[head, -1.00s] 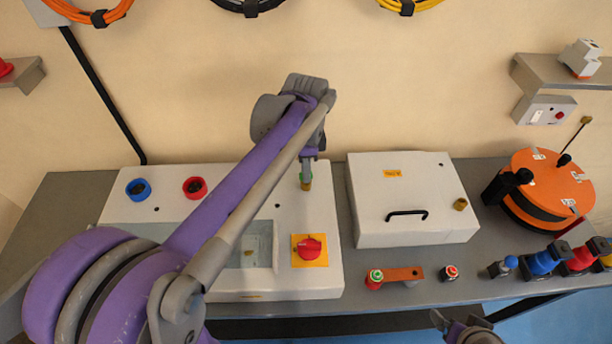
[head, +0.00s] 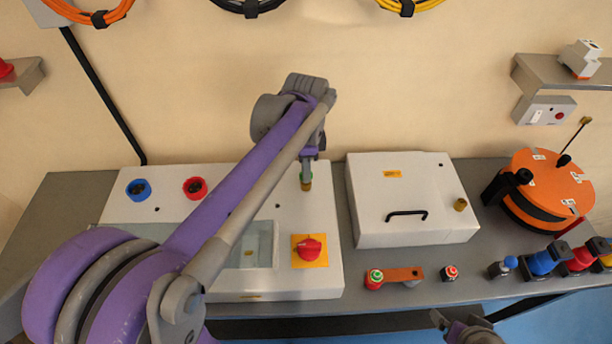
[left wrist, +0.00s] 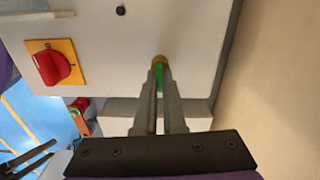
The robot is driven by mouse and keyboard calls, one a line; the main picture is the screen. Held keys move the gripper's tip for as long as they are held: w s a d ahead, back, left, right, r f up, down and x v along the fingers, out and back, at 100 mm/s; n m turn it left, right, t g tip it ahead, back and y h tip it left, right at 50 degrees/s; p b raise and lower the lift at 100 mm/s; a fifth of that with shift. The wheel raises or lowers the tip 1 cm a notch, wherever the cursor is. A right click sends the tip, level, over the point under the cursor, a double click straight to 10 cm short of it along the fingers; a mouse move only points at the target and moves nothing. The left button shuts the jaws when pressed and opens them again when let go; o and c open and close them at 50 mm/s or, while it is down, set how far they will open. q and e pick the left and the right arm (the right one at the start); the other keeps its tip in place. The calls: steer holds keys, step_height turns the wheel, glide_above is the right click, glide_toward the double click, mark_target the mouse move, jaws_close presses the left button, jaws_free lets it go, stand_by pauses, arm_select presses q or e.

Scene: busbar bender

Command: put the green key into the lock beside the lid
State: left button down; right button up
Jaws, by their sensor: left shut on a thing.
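My left gripper (head: 308,158) is shut on the green key (left wrist: 160,78), which shows as a green strip between its fingers in the left wrist view. The fingers point down at a brass lock (left wrist: 158,61) on the white machine panel (head: 318,210), to the right of the clear lid (head: 262,243). The brass lock also shows under the fingertips in the head view (head: 306,186). The key's tip is hidden, so I cannot tell how deep it sits. My right gripper (head: 443,320) is at the bottom edge; its jaws are unclear.
A red rotary switch (head: 309,249) sits on the panel below the lock. A white box (head: 405,185) with a black handle and a brass lock (head: 460,205) stands to the right.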

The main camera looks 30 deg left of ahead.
arm_select(q)
steer(key=shift+r+p, duration=0.7)
steer(key=shift+r, duration=0.8)
arm_select(e)
steer(key=shift+w+r, duration=0.25)
steer(key=shift+r, duration=0.35)
steer(key=shift+w+r, duration=0.2)
steer(key=shift+r, duration=0.35)
arm_select(q)
steer(key=shift+r, duration=0.2)
arm_select(e)
steer(key=shift+r, duration=0.15)
arm_select(q)
steer(key=shift+r+p, duration=0.45)
steer(key=shift+r, duration=0.25)
steer(key=shift+r+p, duration=0.8)
steer(key=shift+r, duration=1)
steer(key=shift+f, duration=0.1)
arm_select(e)
steer(key=w+r, duration=0.2)
steer(key=r, duration=0.1)
steer(key=shift+r+t, duration=0.15)
steer(key=shift+t, duration=0.15)
arm_select(q)
steer(key=shift+s, duration=0.1)
arm_select(e)
steer(key=shift+s, duration=0.1)
steer(key=shift+d, duration=0.1)
